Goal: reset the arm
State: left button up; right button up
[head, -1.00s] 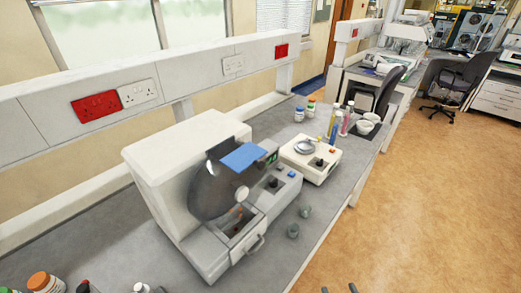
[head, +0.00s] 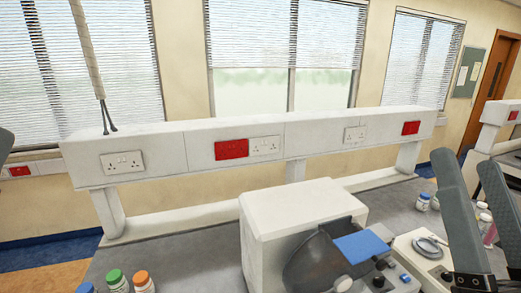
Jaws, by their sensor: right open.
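My right gripper (head: 466,160) stands at the right edge of the head view. Its two dark grey fingers point up and are well apart, with nothing seen between them. The fingers hide part of the bench behind them. A white bench machine (head: 295,208) with a round grey drum (head: 318,262) stands at the lower middle, left of my right gripper.
A small device (head: 405,246) with a round dish is close left of the right gripper's fingers. Small bottles (head: 424,201) stand behind it. Capped bottles (head: 117,281) stand at the lower left. A white socket rail (head: 320,140) runs behind the bench.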

jog(key=s+a+r+n+y+p, duration=0.1)
jog(key=a+r+n+y+p, duration=0.1)
jog(key=r+p, duration=1.1)
jog(key=s+a+r+n+t+y+p, duration=0.1)
jog(key=r+n+y+p, duration=0.3)
jog(key=r+p, duration=0.8)
notch_tip(320, 180, up, 5)
jog(key=shift+a+f+n+p, duration=0.1)
jog(key=shift+a+n+p, duration=0.25)
jog(key=shift+n, duration=0.05)
jog(key=shift+s, duration=0.1)
